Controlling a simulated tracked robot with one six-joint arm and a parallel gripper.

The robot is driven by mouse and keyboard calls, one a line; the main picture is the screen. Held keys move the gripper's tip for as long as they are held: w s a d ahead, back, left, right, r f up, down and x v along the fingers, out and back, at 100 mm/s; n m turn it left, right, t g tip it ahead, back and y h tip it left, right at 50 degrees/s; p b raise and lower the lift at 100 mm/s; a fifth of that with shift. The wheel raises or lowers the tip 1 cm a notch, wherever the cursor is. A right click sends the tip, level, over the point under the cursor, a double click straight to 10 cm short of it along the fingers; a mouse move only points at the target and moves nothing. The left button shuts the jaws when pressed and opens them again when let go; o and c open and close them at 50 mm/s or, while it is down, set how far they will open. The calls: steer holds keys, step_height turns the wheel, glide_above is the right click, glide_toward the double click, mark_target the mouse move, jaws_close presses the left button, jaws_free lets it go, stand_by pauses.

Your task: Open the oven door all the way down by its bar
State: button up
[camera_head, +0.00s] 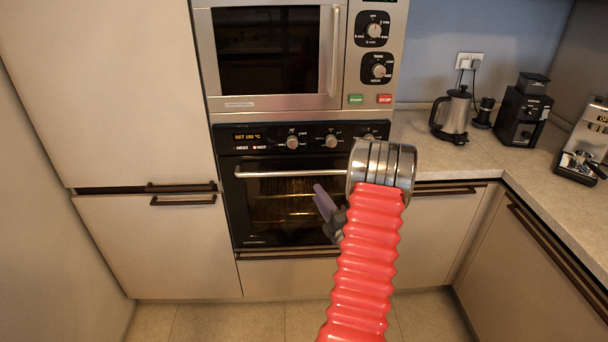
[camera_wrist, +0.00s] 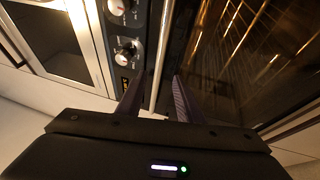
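The oven door (camera_head: 285,212) is dark glass and stands shut, upright below its control panel. Its silver horizontal bar (camera_head: 280,174) runs along the door's top; the right end is hidden behind my arm. My gripper (camera_head: 320,194), with purple fingers, is in front of the door's right part, appearing just below the bar. In the wrist view, the bar (camera_wrist: 163,45) runs between the two spread fingers of my gripper (camera_wrist: 157,95), with a gap showing on each side. Whether the bar lies fully between the fingertips or just beyond them is unclear.
A microwave (camera_head: 270,50) with a vertical handle sits above the oven. Oven knobs (camera_head: 331,141) are just above the bar. A kettle (camera_head: 455,112), a grinder (camera_head: 523,110) and a coffee machine (camera_head: 588,140) stand on the right counter. The floor (camera_head: 230,320) before the oven looks clear.

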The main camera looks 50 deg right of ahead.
mark_target(304, 174)
steer(key=x, duration=1.2)
steer(key=shift+w, duration=0.1)
steer(key=shift+c, duration=0.5)
jaws_close()
